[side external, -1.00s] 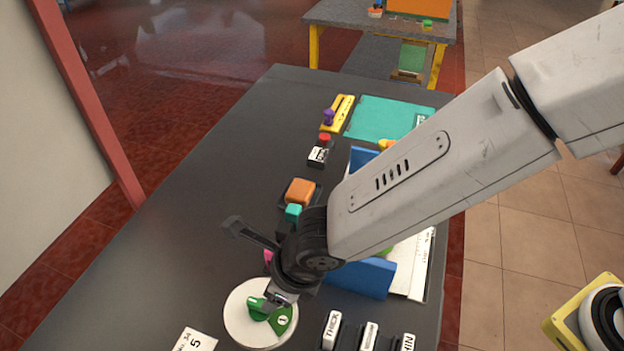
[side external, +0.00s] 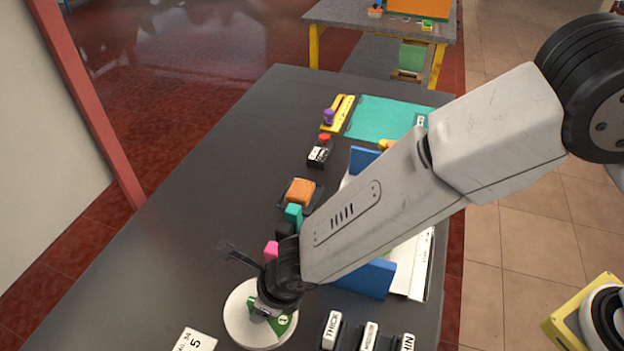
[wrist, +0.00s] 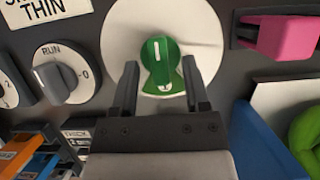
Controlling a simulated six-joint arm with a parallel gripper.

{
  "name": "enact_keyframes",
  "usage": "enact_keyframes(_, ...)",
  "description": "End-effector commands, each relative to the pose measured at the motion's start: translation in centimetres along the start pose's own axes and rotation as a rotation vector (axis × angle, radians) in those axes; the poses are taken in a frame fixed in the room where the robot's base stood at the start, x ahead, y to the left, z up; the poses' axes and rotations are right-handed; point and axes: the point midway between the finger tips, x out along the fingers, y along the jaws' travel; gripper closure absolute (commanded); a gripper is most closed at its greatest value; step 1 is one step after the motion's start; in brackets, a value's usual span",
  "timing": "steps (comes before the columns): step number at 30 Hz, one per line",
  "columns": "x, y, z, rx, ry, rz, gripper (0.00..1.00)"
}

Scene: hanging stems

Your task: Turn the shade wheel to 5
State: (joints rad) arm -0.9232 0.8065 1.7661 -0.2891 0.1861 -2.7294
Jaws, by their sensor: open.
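The shade wheel is a round white dial (side external: 237,318) with a green knob at its centre, lying at the near end of the dark table. In the wrist view the green knob (wrist: 160,64) stands on the white disc (wrist: 117,28), with a white line on it and a small numbered tip toward my gripper. My gripper (wrist: 160,75) is open, its two dark fingers on either side of the knob with gaps visible. In the side view my gripper (side external: 264,309) hides much of the knob. A white card (side external: 194,341) reading 5 lies beside the dial.
In the wrist view a RUN knob (wrist: 62,72) is left of the wheel, and a pink block (wrist: 279,37) right. Labelled THICK and THIN blocks (side external: 332,329) line the near edge. The table's left side is clear.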

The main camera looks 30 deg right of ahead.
Motion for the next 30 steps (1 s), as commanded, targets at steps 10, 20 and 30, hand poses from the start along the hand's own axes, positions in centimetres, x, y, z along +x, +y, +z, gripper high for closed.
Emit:
enact_keyframes(10,0.14,-0.01,-0.02,0.000,0.001,0.000,0.51)
enact_keyframes(20,0.12,-0.01,-0.03,0.000,0.001,0.000,1.00)
enact_keyframes(30,0.11,0.02,-0.04,0.016,0.001,-0.008,1.00)
